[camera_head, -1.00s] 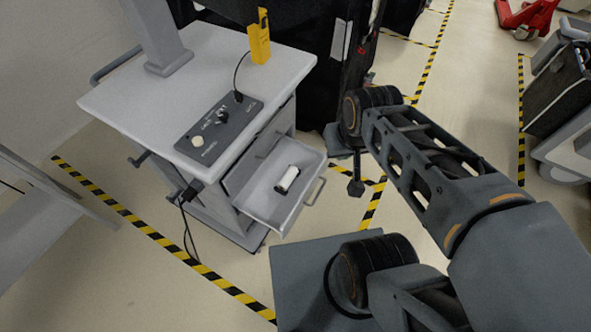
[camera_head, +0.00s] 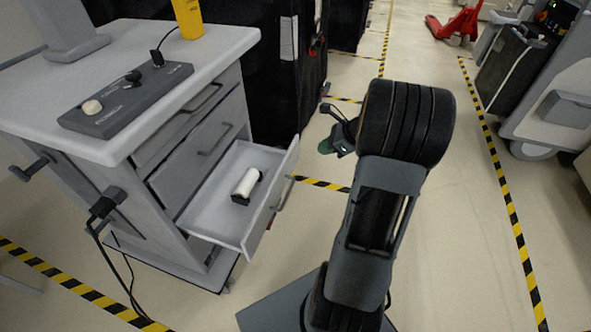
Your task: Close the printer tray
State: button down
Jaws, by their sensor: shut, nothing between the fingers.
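The open tray (camera_head: 215,212) is a light grey drawer pulled out from the lower part of a grey cart (camera_head: 112,150). Its front panel (camera_head: 272,196) carries a bar handle (camera_head: 284,195) and faces right. A white roll with dark ends (camera_head: 246,182) lies inside the tray. My gripper (camera_head: 338,143) shows small and partly hidden behind my arm, to the right of the tray and beyond it. It is apart from the front panel and is shut with nothing in it.
Two closed drawers (camera_head: 197,150) sit above the tray. A control box (camera_head: 125,98) and a yellow device (camera_head: 188,18) stand on the cart top. A black cabinet (camera_head: 262,75) stands behind. Cables hang at the cart's left. The floor (camera_head: 440,220) to the right is clear.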

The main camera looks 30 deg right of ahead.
jog(key=f, duration=0.2)
jog(key=m+b, duration=0.1)
jog(key=b, duration=0.5)
send_near(287, 161)
jog(key=shift+d+x, duration=0.2)
jog(key=shift+x, duration=3.15)
jog(key=shift+p, duration=0.3)
